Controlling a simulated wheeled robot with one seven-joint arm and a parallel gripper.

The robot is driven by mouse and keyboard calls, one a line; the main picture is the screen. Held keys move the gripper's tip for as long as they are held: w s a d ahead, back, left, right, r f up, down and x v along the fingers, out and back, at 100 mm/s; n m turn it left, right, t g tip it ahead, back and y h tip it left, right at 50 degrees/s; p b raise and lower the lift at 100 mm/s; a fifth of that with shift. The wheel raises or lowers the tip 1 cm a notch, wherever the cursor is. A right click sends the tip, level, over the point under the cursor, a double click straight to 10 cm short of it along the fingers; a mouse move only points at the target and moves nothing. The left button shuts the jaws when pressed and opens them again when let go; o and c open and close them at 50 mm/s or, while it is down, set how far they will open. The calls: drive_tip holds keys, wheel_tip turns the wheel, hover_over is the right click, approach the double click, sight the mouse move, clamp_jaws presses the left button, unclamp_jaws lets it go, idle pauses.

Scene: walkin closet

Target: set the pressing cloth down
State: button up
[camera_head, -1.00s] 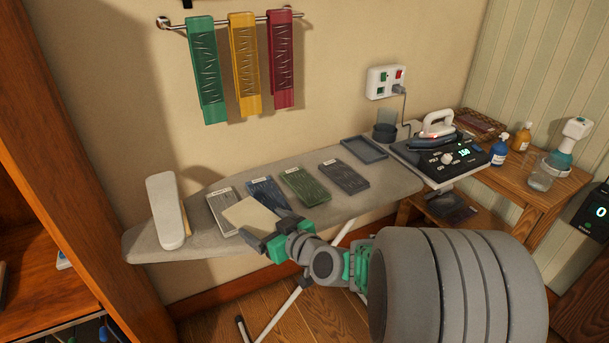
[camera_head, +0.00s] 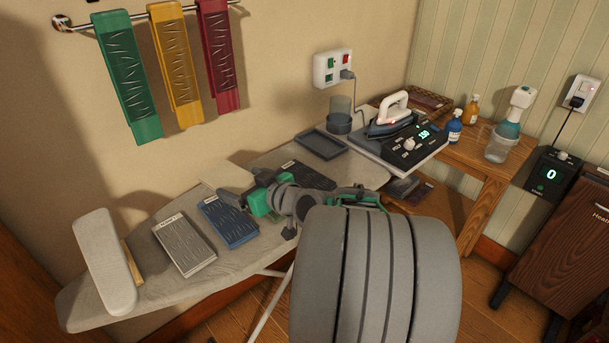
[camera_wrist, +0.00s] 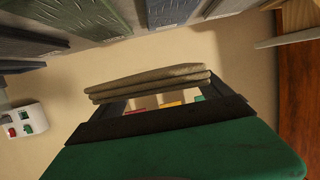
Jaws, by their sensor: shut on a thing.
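The pressing cloth (camera_head: 224,174) is a folded beige piece held over the back part of the ironing board, beyond the blue panel. In the wrist view its folded layers (camera_wrist: 150,84) show between the dark fingers. My gripper (camera_head: 240,198), green and grey, is shut on the cloth's near edge. The grey ironing board (camera_head: 150,292) runs below. I cannot tell whether the cloth touches anything beneath it.
A shallow tray (camera_head: 321,144), an iron (camera_head: 390,118) and a control box (camera_head: 415,143) are right. A padded sleeve form (camera_head: 105,258) stands left.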

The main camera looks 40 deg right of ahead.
drive_tip(key=s+d+r+m+h+b, duration=0.1)
drive_tip(key=s+d+r, duration=0.1)
drive_tip(key=s+d, duration=0.45)
drive_tip(key=s+d+r+m+h+b, duration=0.1)
drive_tip(key=s+d+r+h, duration=0.2)
drive_tip(key=d, duration=0.6)
drive_tip(key=y+p, duration=0.1)
drive_tip(key=p, duration=0.1)
hover_over(311, 177)
drive_tip(key=f, duration=0.6)
drive_tip(key=s+f, duration=0.1)
drive_tip(key=f, duration=0.2)
drive_tip(key=shift+a, duration=0.15)
drive_tip(key=shift+w+f, duration=0.25)
drive_tip(key=shift+f, duration=0.1)
drive_tip(key=shift+w+d+f, duration=0.1)
drive_tip(key=shift+d+f, duration=0.1)
drive_tip(key=shift+f, duration=1.6)
drive_tip(key=o, duration=0.9)
drive_tip(key=shift+b, duration=0.35)
drive_tip(key=shift+o, duration=1.1)
